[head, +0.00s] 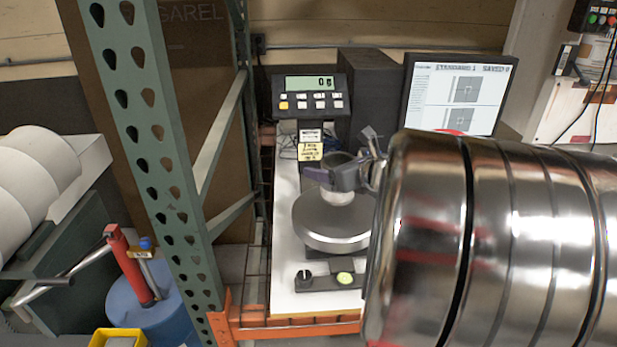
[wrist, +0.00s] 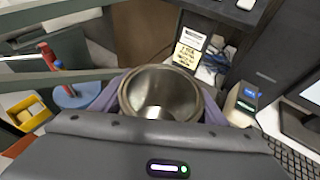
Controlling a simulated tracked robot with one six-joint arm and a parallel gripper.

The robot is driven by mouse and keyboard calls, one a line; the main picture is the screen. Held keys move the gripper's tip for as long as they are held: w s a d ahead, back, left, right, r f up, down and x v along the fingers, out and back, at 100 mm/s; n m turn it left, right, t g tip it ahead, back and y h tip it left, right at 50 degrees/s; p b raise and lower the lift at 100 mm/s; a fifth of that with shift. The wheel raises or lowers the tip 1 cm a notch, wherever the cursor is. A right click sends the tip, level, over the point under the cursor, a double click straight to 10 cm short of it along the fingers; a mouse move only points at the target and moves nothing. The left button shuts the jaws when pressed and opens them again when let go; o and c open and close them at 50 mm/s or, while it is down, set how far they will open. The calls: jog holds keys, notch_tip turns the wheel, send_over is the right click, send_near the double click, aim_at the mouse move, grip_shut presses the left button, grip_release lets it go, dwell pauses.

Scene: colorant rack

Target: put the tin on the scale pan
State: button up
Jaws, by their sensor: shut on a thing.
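The tin (head: 338,197) is a small, open silver can. It is upright in my gripper (head: 339,178), whose purple-grey fingers close on its sides. In the wrist view the empty inside of the tin (wrist: 160,92) shows between the fingers of my gripper (wrist: 162,100). The scale pan (head: 325,232) is a round grey metal disc directly below the tin in the head view. The tin's base overlaps the pan in the picture; I cannot tell whether it touches. The scale display (head: 311,83) reads 0 g. The pan is hidden in the wrist view.
A green rack post (head: 150,150) and an orange beam (head: 290,328) stand left of and in front of the scale. A monitor (head: 457,92) is behind at the right. A blue drum (head: 150,305) stands low at the left. My shiny arm hides the right side.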

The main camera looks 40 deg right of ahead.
jog(key=shift+f, duration=0.15)
jog(key=shift+f, duration=1.8)
jog(key=shift+f, duration=0.1)
jog(key=o, duration=1.1)
jog(key=shift+c, duration=0.2)
jog(key=shift+s+r, duration=0.35)
jog(key=shift+s, duration=0.1)
jog(key=v, duration=1.1)
jog(key=shift+f, duration=0.1)
